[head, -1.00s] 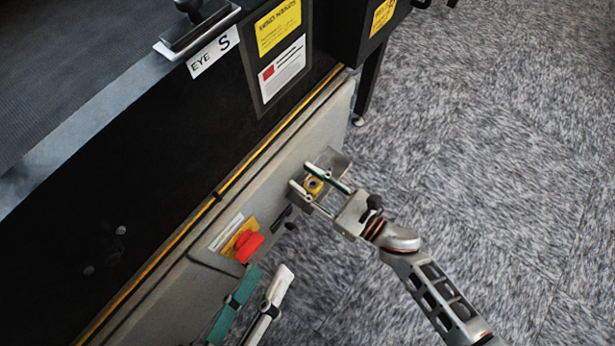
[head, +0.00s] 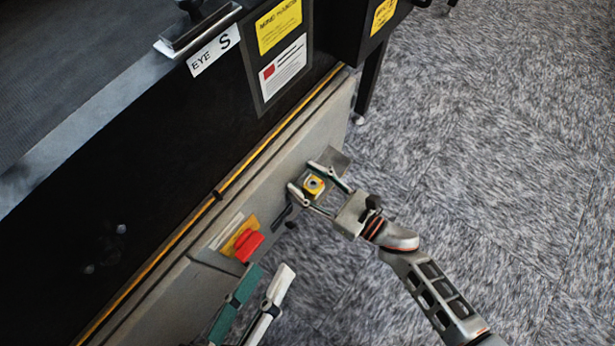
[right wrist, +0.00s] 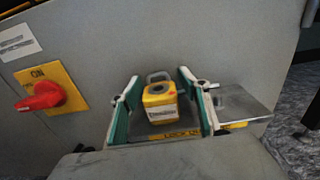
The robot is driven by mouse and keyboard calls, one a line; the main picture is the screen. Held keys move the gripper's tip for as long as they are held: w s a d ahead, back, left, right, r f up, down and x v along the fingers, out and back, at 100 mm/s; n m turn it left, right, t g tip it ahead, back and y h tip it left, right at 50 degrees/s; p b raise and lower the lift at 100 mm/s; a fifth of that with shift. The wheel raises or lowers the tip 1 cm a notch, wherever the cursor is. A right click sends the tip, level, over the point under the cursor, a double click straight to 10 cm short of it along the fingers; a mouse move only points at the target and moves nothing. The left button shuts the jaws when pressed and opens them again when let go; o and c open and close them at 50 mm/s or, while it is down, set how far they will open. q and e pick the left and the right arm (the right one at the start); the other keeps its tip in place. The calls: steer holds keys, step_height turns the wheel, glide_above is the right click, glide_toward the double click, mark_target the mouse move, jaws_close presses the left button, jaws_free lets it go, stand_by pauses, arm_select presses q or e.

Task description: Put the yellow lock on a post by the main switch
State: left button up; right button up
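The yellow lock (head: 314,185) sits between the fingers of my right gripper (head: 306,177), by the grey panel. In the right wrist view the lock (right wrist: 160,103) is upright with its grey shackle at the top. The fingers of my right gripper (right wrist: 160,106) stand apart, with a gap on each side of the lock. The main switch (head: 247,245), a red handle on a yellow plate marked ON, is left of the lock; it also shows in the right wrist view (right wrist: 40,97). My left gripper (head: 270,270) is low in the head view, open and empty.
A grey metal plate (right wrist: 243,103) juts out right of the lock. A yellow strip with partly hidden lettering (right wrist: 180,135) is below the lock. The black machine side (head: 130,190) rises behind the panel (head: 290,165). Carpeted floor (head: 500,150) at right is clear.

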arm_select(q)
steer(key=shift+a+f, duration=0.1)
steer(key=shift+f, duration=0.05)
arm_select(e)
steer(key=shift+s+a, duration=0.15)
steer(key=shift+a, duration=0.2)
